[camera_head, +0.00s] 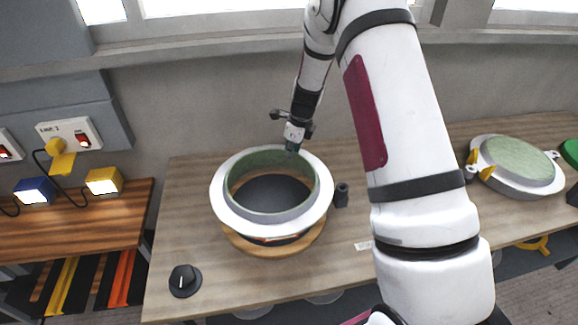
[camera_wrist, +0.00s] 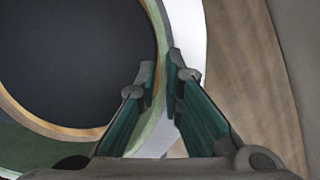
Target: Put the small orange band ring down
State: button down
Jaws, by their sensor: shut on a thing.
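A round ring with a pale green inside wall and a grey rim (camera_head: 240,208) sits within a wide white flange (camera_head: 222,183) on the wooden table. I take this ring as the small orange band ring; an orange-tan strip shows low on its inside. It also shows in the wrist view (camera_wrist: 157,120). A dark round face (camera_head: 272,192) fills its middle. My gripper (camera_head: 292,145) is at the ring's far side. In the wrist view my gripper (camera_wrist: 162,75) has one finger on each side of the ring's wall, shut on it. I cannot tell whether the ring touches what lies below.
A tan wooden ring (camera_head: 262,249) shows under the flange. A small dark cylinder (camera_head: 341,195) stands close to its right, and a black knob (camera_head: 184,281) lies front left. Another green-topped round mould (camera_head: 517,160) with yellow clamps is at right.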

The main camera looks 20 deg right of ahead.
jog(key=shift+f+p, duration=0.4)
jog(key=shift+f, duration=1.9)
jog(key=c, duration=1.7)
grip_release()
jog(key=a+b+v, duration=0.1)
jog(key=v, duration=1.1)
jog(key=s+a+r+n+t, duration=0.1)
jog(key=s+a+r+n, duration=0.2)
jog(key=s+r+n, duration=0.45)
jog(key=s+a+r+n, duration=0.3)
jog(key=s+r+n, duration=0.2)
jog(key=r, duration=0.5)
jog(key=s+a+r+n, duration=0.1)
jog(key=s+n, duration=0.4)
jog(key=s, duration=0.2)
jog(key=s+a+r+n+t, duration=0.1)
jog(key=s+r+n, duration=0.1)
jog(key=s+n, duration=0.2)
jog(key=s+a+r+n, duration=0.1)
jog(key=s+n, duration=0.4)
jog(key=s, duration=0.5)
jog(key=shift+a+r+n+h, duration=0.1)
jog(key=shift+r+n+h, duration=0.3)
jog(key=shift+r, duration=0.35)
